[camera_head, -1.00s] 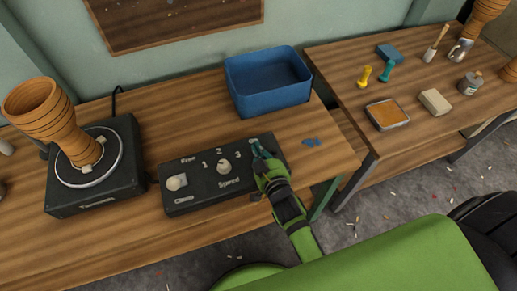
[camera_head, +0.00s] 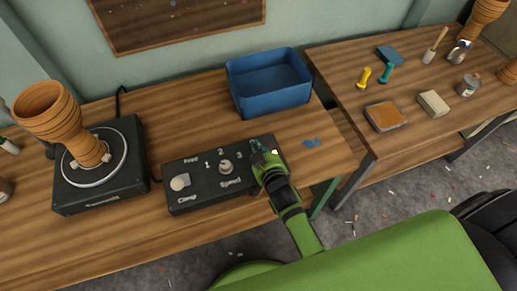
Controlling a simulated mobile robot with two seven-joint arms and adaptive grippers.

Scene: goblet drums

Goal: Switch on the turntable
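The turntable (camera_head: 67,198) is a black box with a silver-rimmed round platter at the left of the bench. A wooden goblet drum (camera_head: 48,112) stands on it, leaning left in the picture. The black control box (camera_head: 207,197) right of it has a pale Clamp knob (camera_head: 180,182) and a Speed dial (camera_head: 226,167) marked 1, 2, 3. My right gripper (camera_head: 259,147) is over the box's right end, fingertips at or just above its top; contact is unclear. It hides the switch area there. A small pale-yellow spot (camera_head: 275,152) shows beside it. My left gripper is out of view.
A blue bin (camera_head: 269,101) stands behind the box. A second table (camera_head: 350,107) holds an orange-filled tray (camera_head: 385,117), a pale block (camera_head: 433,103) and small tools. The bench between turntable and bin is clear.

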